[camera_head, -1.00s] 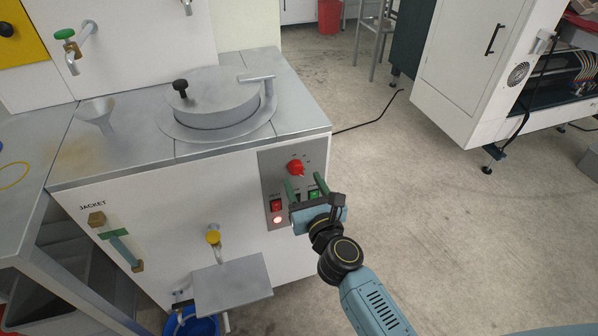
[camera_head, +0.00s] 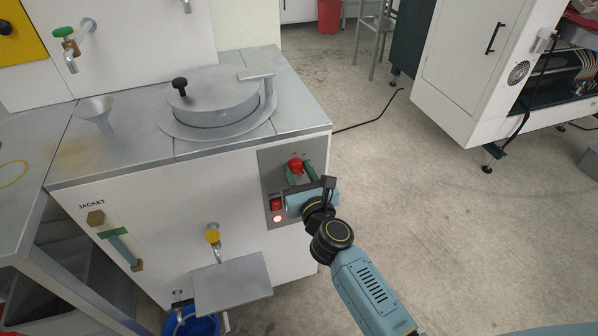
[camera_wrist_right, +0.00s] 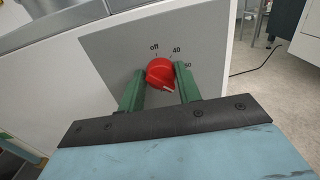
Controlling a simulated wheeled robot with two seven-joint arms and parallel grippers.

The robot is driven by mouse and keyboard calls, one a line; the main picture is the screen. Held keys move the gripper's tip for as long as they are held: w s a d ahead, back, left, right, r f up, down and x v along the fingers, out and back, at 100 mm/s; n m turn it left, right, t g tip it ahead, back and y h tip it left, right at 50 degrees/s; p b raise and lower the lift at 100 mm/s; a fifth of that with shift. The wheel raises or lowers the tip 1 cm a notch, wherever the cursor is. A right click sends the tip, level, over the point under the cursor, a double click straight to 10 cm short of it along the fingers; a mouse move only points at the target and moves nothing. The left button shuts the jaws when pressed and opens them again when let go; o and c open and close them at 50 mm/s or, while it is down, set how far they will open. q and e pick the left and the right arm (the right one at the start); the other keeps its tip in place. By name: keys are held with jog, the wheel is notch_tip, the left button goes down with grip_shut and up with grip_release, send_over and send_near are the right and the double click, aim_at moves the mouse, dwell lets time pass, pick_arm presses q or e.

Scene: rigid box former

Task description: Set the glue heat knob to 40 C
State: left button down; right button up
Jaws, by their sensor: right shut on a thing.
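The red glue heat knob (camera_head: 296,165) is on the grey control panel at the front right of the steel machine. It also shows in the right wrist view (camera_wrist_right: 159,72), with the marks "off", "40" and a further one at the right, probably "50", around it. A white pointer mark on the knob faces down and right, away from the "40" mark. My right gripper (camera_wrist_right: 160,74), also in the head view (camera_head: 298,171), is shut on the knob, one green finger at each side. My left gripper is not in view.
Below the knob on the panel (camera_head: 267,165) are a red switch (camera_head: 276,204) and a lit lamp (camera_head: 277,219). A yellow-handled tap (camera_head: 213,237) and a grey shelf (camera_head: 233,284) stick out from the front.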

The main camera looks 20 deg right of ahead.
jog(key=shift+n, duration=0.6)
jog(key=shift+n+p, duration=0.3)
jog(key=shift+p, duration=0.05)
jog(key=shift+a+n, duration=0.1)
jog(key=shift+n, duration=0.7)
jog(key=n+p, duration=0.2)
jog(key=n, duration=0.3)
jog(key=shift+n, duration=0.3)
jog(key=n+p, duration=0.2)
jog(key=n, duration=0.4)
jog(key=shift+a+f, duration=0.1)
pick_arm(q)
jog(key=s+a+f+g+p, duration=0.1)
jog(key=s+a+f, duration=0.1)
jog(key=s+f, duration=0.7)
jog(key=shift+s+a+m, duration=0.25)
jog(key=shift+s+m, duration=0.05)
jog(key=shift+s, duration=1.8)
pick_arm(e)
jog(key=shift+f+n, duration=0.1)
jog(key=shift+n, duration=1.3)
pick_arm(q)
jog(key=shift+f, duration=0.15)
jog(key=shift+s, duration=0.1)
